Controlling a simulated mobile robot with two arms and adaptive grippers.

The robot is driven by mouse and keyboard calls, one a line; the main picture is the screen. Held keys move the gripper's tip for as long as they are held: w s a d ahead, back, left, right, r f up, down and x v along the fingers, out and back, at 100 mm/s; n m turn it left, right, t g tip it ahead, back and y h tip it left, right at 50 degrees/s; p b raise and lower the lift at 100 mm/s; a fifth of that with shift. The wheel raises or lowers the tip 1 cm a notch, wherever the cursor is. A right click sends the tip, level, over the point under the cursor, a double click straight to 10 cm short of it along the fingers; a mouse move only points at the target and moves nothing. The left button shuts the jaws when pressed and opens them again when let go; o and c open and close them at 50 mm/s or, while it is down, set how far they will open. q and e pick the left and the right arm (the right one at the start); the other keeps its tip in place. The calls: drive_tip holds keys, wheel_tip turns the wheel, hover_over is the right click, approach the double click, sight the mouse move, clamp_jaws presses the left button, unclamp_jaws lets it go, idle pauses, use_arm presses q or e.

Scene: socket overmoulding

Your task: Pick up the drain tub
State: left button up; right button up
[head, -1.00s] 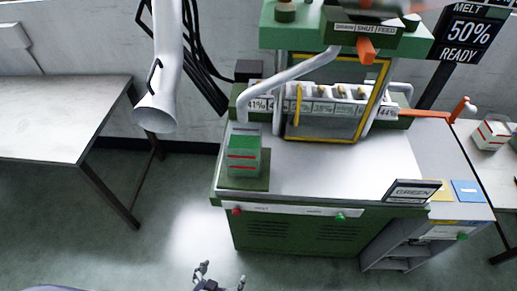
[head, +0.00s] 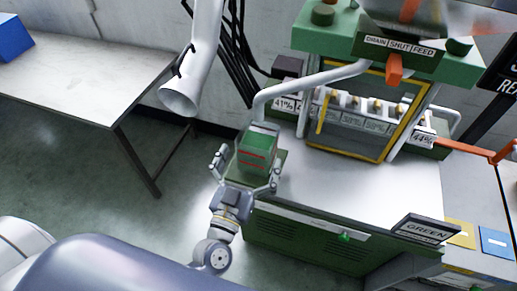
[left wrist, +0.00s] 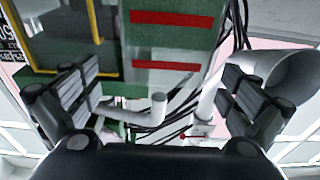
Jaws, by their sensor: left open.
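The drain tub (head: 258,146) is a small see-through box with green contents and red stripes. It stands on a green ledge at the left end of the machine's worktop, below a pale bent pipe (head: 305,83). My left gripper (head: 247,166) is open, its fingers spread on either side of the tub in the head view. In the left wrist view the tub's striped face (left wrist: 165,45) shows at the top, between and beyond the open fingers (left wrist: 160,88). I cannot tell whether either finger touches it. My right gripper is not in view.
The green machine (head: 480,69) with its yellow-framed window rises behind the worktop (head: 360,185). A white duct (head: 190,75) hangs left of the tub. A GREEN sign (head: 419,229) stands at the worktop's front right. A grey table (head: 85,75) is at the left; floor lies between.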

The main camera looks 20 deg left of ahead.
sight(258, 133)
use_arm(q)
drive_tip(key=shift+w+d+r, duration=0.1)
drive_tip(key=shift+w+r, duration=0.05)
drive_tip(key=shift+w, duration=0.65)
drive_tip(key=shift+w+r+p, duration=0.15)
drive_tip(key=shift+w+p, duration=0.15)
drive_tip(key=shift+p, duration=0.05)
drive_tip(key=w, duration=0.1)
drive_tip(key=w+p, duration=0.1)
drive_tip(key=w, duration=0.2)
drive_tip(key=shift+w+a+r+p, duration=0.25)
drive_tip(key=shift+a+r+p, duration=0.05)
drive_tip(key=shift+r, duration=0.1)
drive_tip(key=shift+s, duration=0.1)
drive_tip(key=shift+c, duration=1.1)
drive_tip(key=c, duration=1.8)
drive_tip(key=shift+r, duration=0.1)
drive_tip(key=shift+c, duration=0.6)
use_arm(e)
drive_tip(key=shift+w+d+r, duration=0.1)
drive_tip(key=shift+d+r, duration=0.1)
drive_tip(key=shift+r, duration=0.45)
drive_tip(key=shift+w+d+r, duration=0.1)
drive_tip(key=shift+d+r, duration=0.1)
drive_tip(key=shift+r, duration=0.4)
use_arm(q)
drive_tip(key=shift+r, duration=0.1)
